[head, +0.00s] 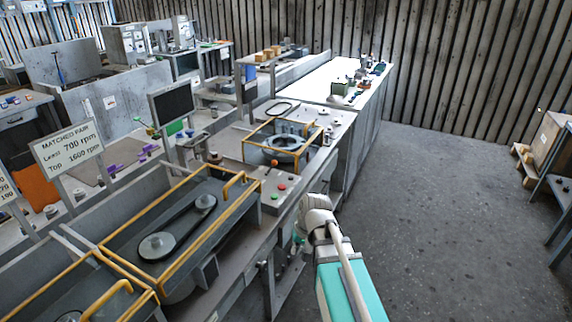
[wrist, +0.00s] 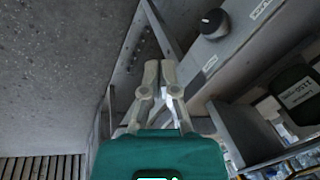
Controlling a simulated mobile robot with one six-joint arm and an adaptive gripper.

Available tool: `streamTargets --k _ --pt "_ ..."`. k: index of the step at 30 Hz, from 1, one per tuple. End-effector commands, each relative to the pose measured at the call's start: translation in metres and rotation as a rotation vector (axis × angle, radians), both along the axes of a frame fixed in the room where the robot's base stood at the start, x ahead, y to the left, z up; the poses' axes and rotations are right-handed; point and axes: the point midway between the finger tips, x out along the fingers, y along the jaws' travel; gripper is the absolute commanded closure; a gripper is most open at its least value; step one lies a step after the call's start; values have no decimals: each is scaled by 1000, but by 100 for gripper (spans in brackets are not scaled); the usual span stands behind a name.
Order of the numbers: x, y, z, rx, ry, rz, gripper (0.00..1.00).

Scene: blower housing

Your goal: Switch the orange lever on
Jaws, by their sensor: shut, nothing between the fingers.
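In the head view, a small orange-brown lever-like part (head: 271,164) stands on the grey control panel (head: 284,177), near a red button and a green button. It is too small to tell its position, or whether it is the orange lever. No orange lever shows in the wrist view. My gripper (wrist: 162,70) is shut and empty in the wrist view, its fingertips together beside a grey metal frame. In the head view my arm reaches along the bench's right side, and the gripper is mostly hidden there.
Yellow-railed guards surround a belt drive (head: 157,246) and a round housing (head: 284,146) on the bench. In the wrist view a black knob (wrist: 213,22) sits on a grey panel close to the fingers. The floor (head: 430,220) right of the bench is clear.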

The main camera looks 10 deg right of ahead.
Motion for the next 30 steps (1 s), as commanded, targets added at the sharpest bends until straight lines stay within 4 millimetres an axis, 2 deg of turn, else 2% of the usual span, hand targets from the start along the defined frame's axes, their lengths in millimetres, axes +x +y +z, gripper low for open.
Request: streamTargets --k 1,8,14,18,21,24,30 --pt "25 -1 -1 56 -26 -27 100" --pt "119 -9 18 356 -164 -171 100" --pt "200 -38 46 616 -289 -323 100" --pt "248 -69 69 783 -367 -430 100" --pt "273 -90 84 879 -412 -494 100" --pt "290 -107 94 948 -443 -541 100" --pt "302 -122 105 1013 -470 -585 100"
